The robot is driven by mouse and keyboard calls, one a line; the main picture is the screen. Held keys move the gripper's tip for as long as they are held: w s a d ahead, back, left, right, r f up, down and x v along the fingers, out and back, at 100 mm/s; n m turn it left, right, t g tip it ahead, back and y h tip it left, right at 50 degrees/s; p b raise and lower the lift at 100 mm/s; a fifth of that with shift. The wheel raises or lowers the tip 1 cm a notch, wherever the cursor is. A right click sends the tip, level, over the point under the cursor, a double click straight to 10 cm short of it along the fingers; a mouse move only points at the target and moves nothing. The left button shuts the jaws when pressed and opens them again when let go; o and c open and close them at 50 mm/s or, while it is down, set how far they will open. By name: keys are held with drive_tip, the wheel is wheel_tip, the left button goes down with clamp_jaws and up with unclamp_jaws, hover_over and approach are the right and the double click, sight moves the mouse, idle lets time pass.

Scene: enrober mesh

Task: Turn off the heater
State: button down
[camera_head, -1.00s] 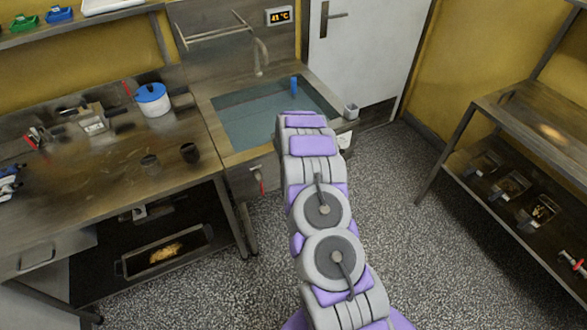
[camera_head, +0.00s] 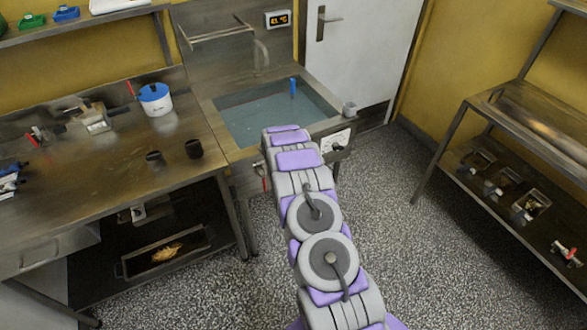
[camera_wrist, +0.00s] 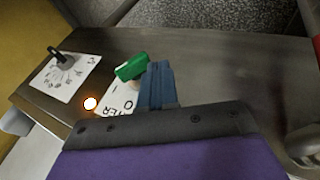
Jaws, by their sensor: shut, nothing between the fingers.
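The heater's green switch (camera_wrist: 132,66) shows in the wrist view, above a white label plate (camera_wrist: 128,98) with the letters "O" and "TER" visible. My gripper (camera_wrist: 160,68) is shut and empty, its blue fingers right beside the switch on its right; I cannot tell if they touch. A glowing lamp (camera_wrist: 90,103) is lit left of the label. Farther left is a black knob (camera_wrist: 62,57) on a white dial plate (camera_wrist: 68,78). In the head view a white dial plate (camera_head: 335,142) shows on the sink unit's front; my arm hides the gripper and switch.
The sink basin (camera_head: 240,122) holds water and a blue upright object (camera_head: 293,87). A wall display (camera_head: 278,19) reads about 41 °C. A worktop (camera_head: 90,180) stands left, a shelf rack (camera_head: 448,145) right. The speckled floor (camera_head: 420,260) between is clear.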

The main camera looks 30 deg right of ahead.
drive_tip(key=shift+d+f+b, duration=0.2)
drive_tip(key=shift+f+b, duration=0.15)
drive_tip(key=shift+f, duration=0.5)
drive_tip(key=shift+d+f+b, duration=0.15)
drive_tip(key=shift+f+b, duration=0.2)
drive_tip(key=shift+f, duration=0.45)
drive_tip(key=shift+a, duration=0.25)
drive_tip(key=shift+r, duration=0.1)
drive_tip(key=p+v, duration=0.2)
drive_tip(key=v, duration=1.5)
drive_tip(key=shift+r, duration=0.1)
